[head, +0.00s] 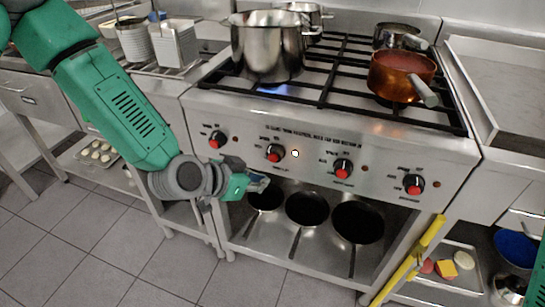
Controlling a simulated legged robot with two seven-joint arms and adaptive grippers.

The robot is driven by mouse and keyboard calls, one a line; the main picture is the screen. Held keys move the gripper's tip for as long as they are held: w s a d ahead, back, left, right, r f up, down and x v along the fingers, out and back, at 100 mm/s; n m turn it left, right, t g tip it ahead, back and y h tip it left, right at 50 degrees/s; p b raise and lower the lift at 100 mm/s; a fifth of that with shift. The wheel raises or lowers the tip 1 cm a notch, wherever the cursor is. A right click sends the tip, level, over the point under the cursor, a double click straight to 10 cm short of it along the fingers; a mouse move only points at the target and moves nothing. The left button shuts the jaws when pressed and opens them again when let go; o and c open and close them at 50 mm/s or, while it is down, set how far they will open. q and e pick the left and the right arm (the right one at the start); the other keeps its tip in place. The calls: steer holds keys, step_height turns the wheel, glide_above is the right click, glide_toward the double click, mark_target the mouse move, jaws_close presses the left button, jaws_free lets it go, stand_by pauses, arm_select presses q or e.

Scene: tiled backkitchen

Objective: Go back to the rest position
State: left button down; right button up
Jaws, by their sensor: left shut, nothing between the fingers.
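My left arm comes in from the left and reaches down to the front of the stove (320,125). My left gripper (258,184) is shut and empty. In the picture it lies just below the control panel, near the second red knob (275,153) from the left. I cannot tell whether it touches the stove. A green piece at the lower right edge looks like my right arm; its gripper is out of view.
A large steel pot (266,50) stands over a blue flame. Pans (307,208) lie on the lower shelf. A yellow bar (412,262) leans at the right. The tiled floor (110,255) is clear at the left.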

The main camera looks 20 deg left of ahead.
arm_select(q)
steer(key=shift+s, duration=0.35)
steer(key=s+a+f+n+g+y, duration=0.2)
steer(key=s+a+f+g, duration=0.15)
steer(key=s+f, duration=0.85)
steer(key=s+a+f+n+g+y, duration=0.2)
steer(key=s+a, duration=0.1)
steer(key=s, duration=0.4)
steer(key=s+a+f+n+g+y, duration=0.1)
steer(key=s+a+f+g, duration=0.2)
steer(key=s, duration=0.5)
steer(key=shift+s+a+f+n+y, duration=0.3)
steer(key=shift+a+n+y, duration=0.1)
steer(key=shift+a, duration=0.4)
steer(key=shift+w, duration=0.2)
